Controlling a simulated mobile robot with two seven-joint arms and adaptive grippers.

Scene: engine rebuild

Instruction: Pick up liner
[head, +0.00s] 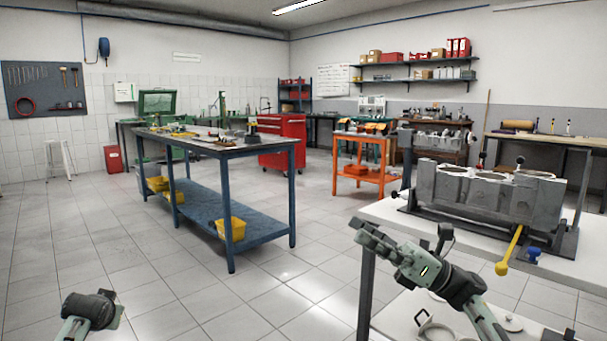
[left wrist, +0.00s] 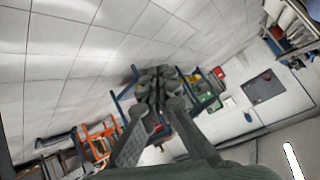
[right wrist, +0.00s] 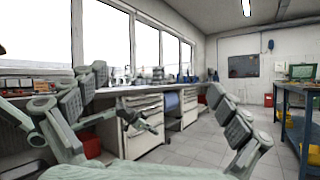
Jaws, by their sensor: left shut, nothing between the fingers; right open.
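I cannot pick out a liner for certain in any view. A grey engine block (head: 490,192) with round bores in its top sits on a stand on the white table (head: 385,212) at the right of the head view. My right gripper (head: 368,236) is in front of the table's left corner, apart from the block. In the right wrist view my right gripper (right wrist: 155,98) has its fingers wide apart with nothing between them. My left gripper shows in the left wrist view (left wrist: 158,92) with its fingers together and empty; in the head view only its wrist part shows, low at the left.
A yellow-knobbed lever (head: 510,252) sticks out from the block's stand. A blue workbench (head: 225,150) with small parts stands mid-room. The tiled floor between is clear.

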